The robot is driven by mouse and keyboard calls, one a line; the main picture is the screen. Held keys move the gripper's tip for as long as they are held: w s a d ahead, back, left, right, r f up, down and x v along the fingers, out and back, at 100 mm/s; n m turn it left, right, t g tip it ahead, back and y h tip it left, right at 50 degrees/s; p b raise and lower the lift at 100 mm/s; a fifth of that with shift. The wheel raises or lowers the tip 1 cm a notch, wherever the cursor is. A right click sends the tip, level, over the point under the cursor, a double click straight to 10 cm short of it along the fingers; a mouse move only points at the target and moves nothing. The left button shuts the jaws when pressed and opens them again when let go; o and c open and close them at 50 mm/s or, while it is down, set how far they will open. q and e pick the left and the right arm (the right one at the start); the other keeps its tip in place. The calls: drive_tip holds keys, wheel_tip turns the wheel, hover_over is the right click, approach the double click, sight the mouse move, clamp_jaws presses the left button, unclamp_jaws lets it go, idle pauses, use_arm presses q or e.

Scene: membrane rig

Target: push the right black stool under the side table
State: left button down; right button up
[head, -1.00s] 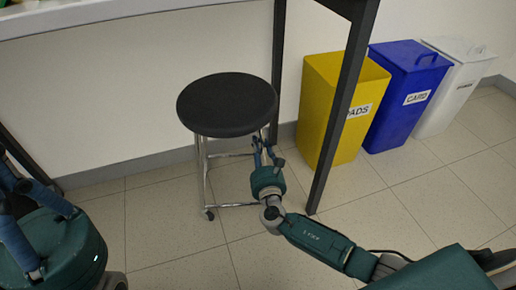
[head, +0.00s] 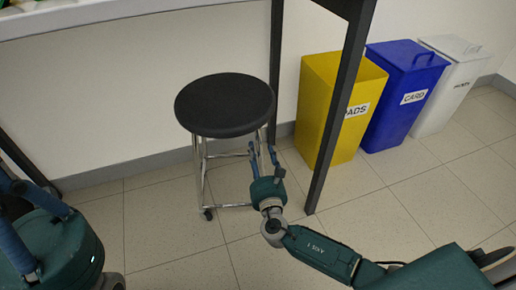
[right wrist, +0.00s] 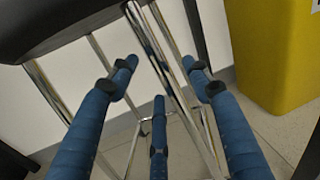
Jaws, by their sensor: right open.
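The black stool (head: 225,103) has a round black seat on chrome legs with small casters. It stands upright near the wall, to the left of the side table's dark legs (head: 338,115); the white tabletop (head: 110,16) crosses the upper left. My right gripper (head: 262,147) is open and empty, low in front of the stool's right side, below the seat. In the right wrist view its blue fingers (right wrist: 158,90) are spread before the chrome legs (right wrist: 160,62), under the dark seat (right wrist: 70,22); contact cannot be told. My left gripper (head: 25,240) is partly cut off at lower left.
Another dark leg (head: 25,160) shows at the left edge. The tiled floor (head: 180,235) in front of the stool is clear.

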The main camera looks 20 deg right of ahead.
drive_tip(key=s+a, duration=0.1)
drive_tip(key=s, duration=0.7)
drive_tip(key=shift+s+a, duration=0.25)
